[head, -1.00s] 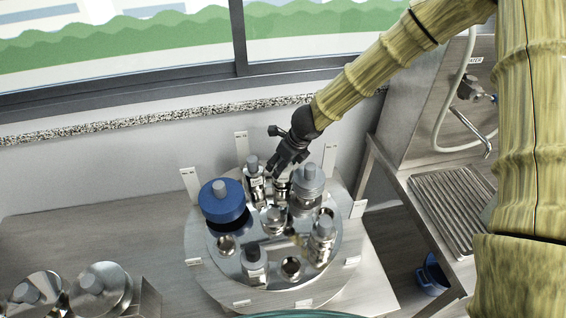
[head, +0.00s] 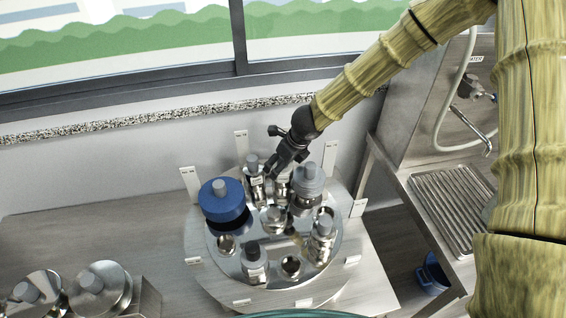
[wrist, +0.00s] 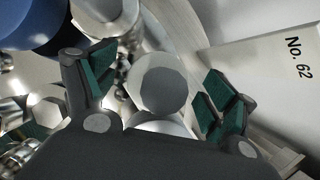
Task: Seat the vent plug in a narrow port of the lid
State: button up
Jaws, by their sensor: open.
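The round steel lid (head: 240,275) carries several ports and plugs. My gripper (head: 284,166) is low over the back of the lid. In the wrist view my gripper (wrist: 160,90) is open, with one green-padded finger on each side of a grey round knob (wrist: 161,80). The knob tops a metal plug (head: 283,184), which is partly hidden by my fingers in the head view. I cannot tell whether this is the vent plug, nor how deep it sits.
A large blue cap (head: 222,202) stands left of my gripper, and grey-topped plugs stand close on both sides (head: 254,180) (head: 308,184). Upright white labels ring the lid. Steel discs (head: 100,287) lie at the lower left. A ribbed drainer (head: 455,200) is at the right.

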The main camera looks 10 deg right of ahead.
jog(key=v, duration=1.2)
dwell(0.8)
